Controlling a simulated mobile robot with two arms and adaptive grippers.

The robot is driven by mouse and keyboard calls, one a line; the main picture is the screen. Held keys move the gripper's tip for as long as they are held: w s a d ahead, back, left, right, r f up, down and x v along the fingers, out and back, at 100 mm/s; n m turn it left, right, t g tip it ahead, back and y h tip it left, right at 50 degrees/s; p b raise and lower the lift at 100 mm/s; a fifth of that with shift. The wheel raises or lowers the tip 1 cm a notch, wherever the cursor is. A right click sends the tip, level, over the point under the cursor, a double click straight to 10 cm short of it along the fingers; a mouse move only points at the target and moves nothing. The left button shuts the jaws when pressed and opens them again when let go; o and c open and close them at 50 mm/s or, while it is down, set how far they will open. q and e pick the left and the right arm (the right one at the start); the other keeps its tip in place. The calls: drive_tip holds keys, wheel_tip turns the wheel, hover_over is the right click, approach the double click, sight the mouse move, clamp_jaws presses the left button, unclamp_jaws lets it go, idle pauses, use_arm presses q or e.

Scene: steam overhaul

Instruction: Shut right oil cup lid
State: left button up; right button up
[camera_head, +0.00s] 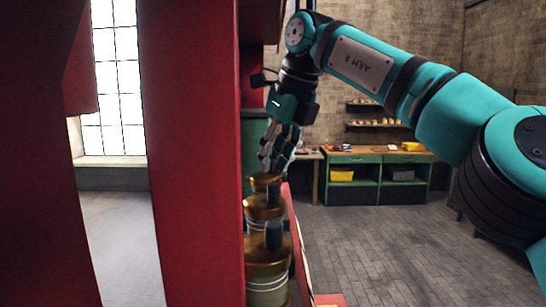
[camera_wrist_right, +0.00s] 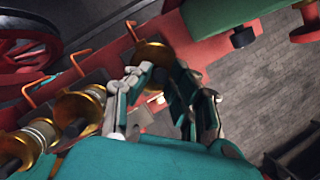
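Several brass oil cups stand in a row along the red frame. In the head view the nearest cup (camera_head: 268,270) is at the bottom, with a middle cup (camera_head: 262,210) and a far cup (camera_head: 262,181) behind it. My right gripper (camera_head: 268,160) points down just above the far cup. In the right wrist view its fingers (camera_wrist_right: 160,75) are apart with a gap between them, and a brass cup (camera_wrist_right: 152,53) lies just beyond the tips. Whether they touch is unclear, and the fingers partly hide this cup. I cannot tell how its lid stands. My left gripper is out of view.
A red upright (camera_head: 195,150) stands close on the left of the cups. In the wrist view a red wheel (camera_wrist_right: 25,45) and a green body (camera_wrist_right: 225,12) flank the row. A green workbench (camera_head: 375,175) is at the back; the floor (camera_head: 400,240) on the right is clear.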

clamp_jaws()
drive_tip(key=shift+d+f+y+b, duration=0.15)
drive_tip(key=shift+f+y+b, duration=0.35)
drive_tip(key=shift+b, duration=0.4)
drive_tip(key=shift+d+y+b, duration=0.2)
drive_tip(key=shift+y+b, duration=0.1)
drive_tip(key=shift+b, duration=0.05)
drive_tip(key=shift+a, duration=0.1)
drive_tip(key=shift+o, duration=2.4)
unclamp_jaws()
drive_tip(key=shift+o, duration=0.4)
drive_tip(key=shift+w+a, duration=0.1)
